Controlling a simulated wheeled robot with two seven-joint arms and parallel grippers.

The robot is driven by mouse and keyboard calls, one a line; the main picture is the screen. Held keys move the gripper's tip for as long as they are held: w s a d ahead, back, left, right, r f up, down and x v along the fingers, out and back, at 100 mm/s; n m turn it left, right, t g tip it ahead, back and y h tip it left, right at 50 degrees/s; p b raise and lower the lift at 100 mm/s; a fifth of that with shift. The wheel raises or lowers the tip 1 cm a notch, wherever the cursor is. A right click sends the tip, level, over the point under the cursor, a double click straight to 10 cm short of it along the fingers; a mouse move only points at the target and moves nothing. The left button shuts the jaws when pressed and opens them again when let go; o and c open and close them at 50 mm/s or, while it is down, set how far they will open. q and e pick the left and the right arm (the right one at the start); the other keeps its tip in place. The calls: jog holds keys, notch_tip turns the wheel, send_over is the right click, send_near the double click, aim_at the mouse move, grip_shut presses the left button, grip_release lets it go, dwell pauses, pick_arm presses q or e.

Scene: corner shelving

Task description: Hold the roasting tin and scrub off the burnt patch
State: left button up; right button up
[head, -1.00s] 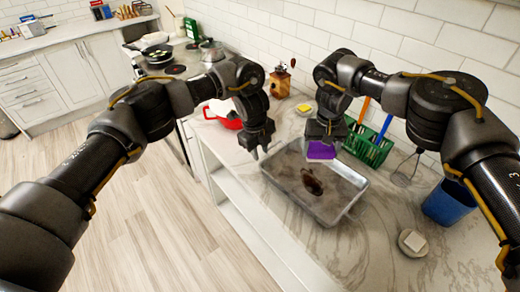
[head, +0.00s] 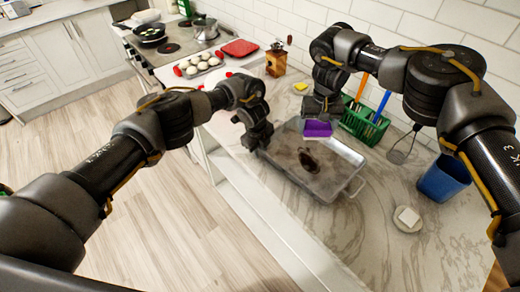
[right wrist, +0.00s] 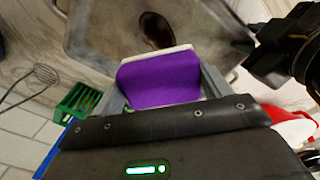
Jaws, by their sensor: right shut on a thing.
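The grey metal roasting tin (head: 325,186) lies on the marble counter in the head view. A dark brown burnt patch (head: 308,161) is on its floor; the patch also shows in the right wrist view (right wrist: 157,30). My left gripper (head: 257,145) is at the tin's left rim, also seen at the right of the wrist view (right wrist: 268,62); whether its jaws are closed on the rim is hidden. My right gripper (head: 321,117) is shut on a purple scrubbing sponge (right wrist: 160,80), with a pale far edge, above the tin's far side, apart from the patch.
A small dish with a white block (head: 407,218) sits at front right. A muffin tray (head: 198,65) is further back. Counter space in front is clear.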

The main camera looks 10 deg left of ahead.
pick_arm(q)
jog(key=shift+f, duration=0.3)
jog(key=shift+c, duration=0.5)
grip_shut()
dwell(1.0)
jog(key=shift+c, duration=0.3)
grip_release()
grip_shut()
dwell(0.9)
